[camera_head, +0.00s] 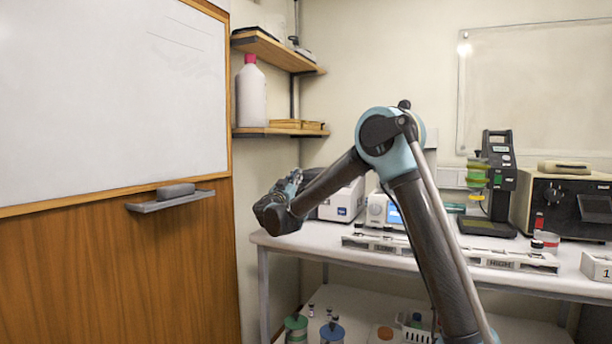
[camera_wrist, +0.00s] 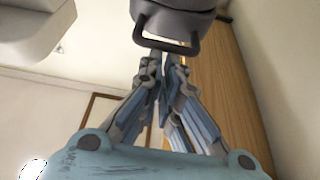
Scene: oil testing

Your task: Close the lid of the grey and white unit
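The grey and white unit (camera_head: 343,201) stands at the left end of the bench, partly hidden behind my arm. A dark grey part with a loop handle (camera_wrist: 168,44) shows at the top of the wrist view; it looks like the unit's raised lid. My gripper (camera_head: 297,176) is at the unit's left side in the head view. In the wrist view, my gripper (camera_wrist: 165,58) has its fingers drawn together, tips just below the handle's bar. Nothing shows between them. I cannot tell whether they touch the handle.
A white instrument with a blue screen (camera_head: 393,214) stands right of the unit. A long white rack (camera_head: 440,253) lies along the front of the bench. The whiteboard tray (camera_head: 170,200) juts from the wooden wall at left. Shelves (camera_head: 278,52) hang above.

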